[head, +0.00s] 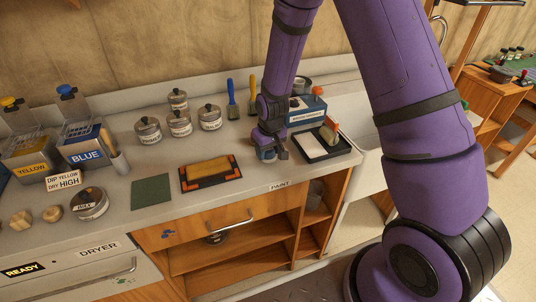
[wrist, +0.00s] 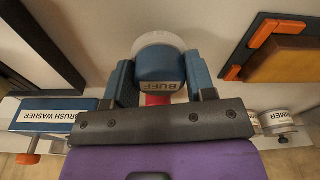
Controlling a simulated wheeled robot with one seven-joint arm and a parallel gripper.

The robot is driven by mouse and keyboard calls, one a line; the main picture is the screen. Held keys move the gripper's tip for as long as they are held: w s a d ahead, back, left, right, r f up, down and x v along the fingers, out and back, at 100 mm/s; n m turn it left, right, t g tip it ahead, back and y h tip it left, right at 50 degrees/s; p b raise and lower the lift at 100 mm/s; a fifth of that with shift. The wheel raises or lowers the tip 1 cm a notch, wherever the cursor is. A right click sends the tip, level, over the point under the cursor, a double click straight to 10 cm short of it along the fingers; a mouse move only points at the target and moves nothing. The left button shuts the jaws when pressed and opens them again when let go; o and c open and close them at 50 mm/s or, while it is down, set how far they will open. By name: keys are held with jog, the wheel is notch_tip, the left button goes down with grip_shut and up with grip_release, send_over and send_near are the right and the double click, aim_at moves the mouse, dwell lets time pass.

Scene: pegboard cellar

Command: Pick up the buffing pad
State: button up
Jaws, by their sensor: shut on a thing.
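The buffing pad (wrist: 158,68) is a blue round-topped piece labelled BUFF with a pale pad at its far end. My gripper (wrist: 158,82) is shut on it, with a blue finger on each side in the wrist view. In the head view, the buffing pad (head: 266,154) shows as a small blue piece under my gripper (head: 270,148), at the counter. I cannot tell whether the pad touches the counter.
A black-framed tray (head: 323,143) and a blue brush washer box (head: 306,110) stand right of my gripper. A dark-framed orange board (head: 210,173) lies to the left, beside a green sheet (head: 151,191). Several tins stand further back.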

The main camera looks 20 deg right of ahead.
jog(key=shift+r, duration=0.8)
jog(key=s+a, duration=0.4)
jog(key=s, duration=0.3)
jog(key=s+a+r, duration=0.1)
jog(key=s+a, duration=0.3)
jog(key=s, duration=0.3)
jog(key=shift+r, duration=0.15)
